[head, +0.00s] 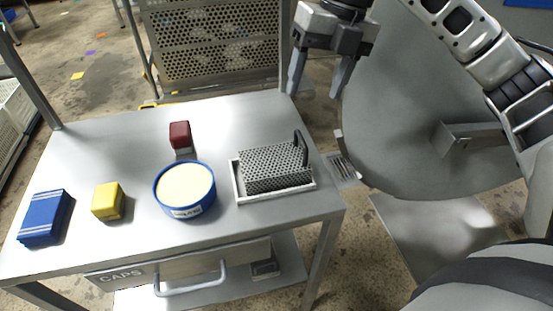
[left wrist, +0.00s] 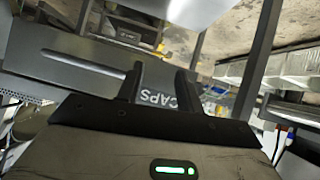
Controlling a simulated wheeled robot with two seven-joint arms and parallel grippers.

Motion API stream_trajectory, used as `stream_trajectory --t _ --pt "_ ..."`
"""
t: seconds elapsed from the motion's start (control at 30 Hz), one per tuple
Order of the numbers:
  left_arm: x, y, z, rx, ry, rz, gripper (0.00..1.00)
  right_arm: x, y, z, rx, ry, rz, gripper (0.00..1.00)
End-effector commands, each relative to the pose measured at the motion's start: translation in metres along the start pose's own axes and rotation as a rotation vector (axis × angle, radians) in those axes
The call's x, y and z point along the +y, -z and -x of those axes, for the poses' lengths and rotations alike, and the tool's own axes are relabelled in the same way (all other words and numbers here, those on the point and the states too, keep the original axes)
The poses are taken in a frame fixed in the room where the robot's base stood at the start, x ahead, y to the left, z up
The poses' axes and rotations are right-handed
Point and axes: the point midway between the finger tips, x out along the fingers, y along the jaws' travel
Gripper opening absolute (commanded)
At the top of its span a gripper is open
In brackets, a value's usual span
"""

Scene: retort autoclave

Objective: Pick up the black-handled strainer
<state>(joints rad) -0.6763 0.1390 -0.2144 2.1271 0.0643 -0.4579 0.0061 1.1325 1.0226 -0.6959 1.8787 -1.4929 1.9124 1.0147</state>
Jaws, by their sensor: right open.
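The black-handled strainer (head: 272,168) is a perforated grey metal box. It sits in a shallow white tray at the right of the metal table, with its black handle standing up at its right end. My right gripper (head: 318,84) is open and empty, pointing down beyond the table's far right corner, above and behind the strainer and apart from it. My left gripper is outside the head view. In the left wrist view, my left gripper (left wrist: 160,82) has its two dark fingers apart with nothing between them, facing the drawer marked CAPS.
The table (head: 130,145) also holds a blue round tub (head: 184,190) with pale contents, a dark red block (head: 180,135), a yellow block (head: 108,201) and a blue box (head: 45,217). A large grey round door (head: 420,120) stands right of the table. The CAPS drawer (head: 190,274) is below.

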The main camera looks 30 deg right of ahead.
Motion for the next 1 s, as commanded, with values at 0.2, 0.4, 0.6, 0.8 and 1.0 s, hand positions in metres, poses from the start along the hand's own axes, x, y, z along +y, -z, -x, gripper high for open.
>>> stream_trajectory --t 0.2,0.4,0.6,0.8,1.0 --pt "0.001 -0.001 0.0 0.003 -0.004 0.001 0.36 -0.013 -0.002 -0.017 -0.017 0.051 -0.031 0.62" --pt "0.001 -0.003 0.0 -0.001 -0.006 0.005 0.36 -0.015 -0.002 -0.061 -0.016 0.048 -0.03 0.62" --pt "0.002 -0.003 0.0 -0.001 -0.006 0.006 0.36 -0.015 -0.003 -0.092 -0.019 0.045 -0.028 0.62" --pt "0.002 -0.003 0.0 -0.001 -0.006 0.006 0.36 -0.016 -0.002 -0.104 -0.019 0.044 -0.027 0.62" --pt "0.001 0.0 0.002 -0.001 -0.003 0.001 0.36 -0.02 0.005 -0.132 -0.016 0.045 -0.027 0.62"
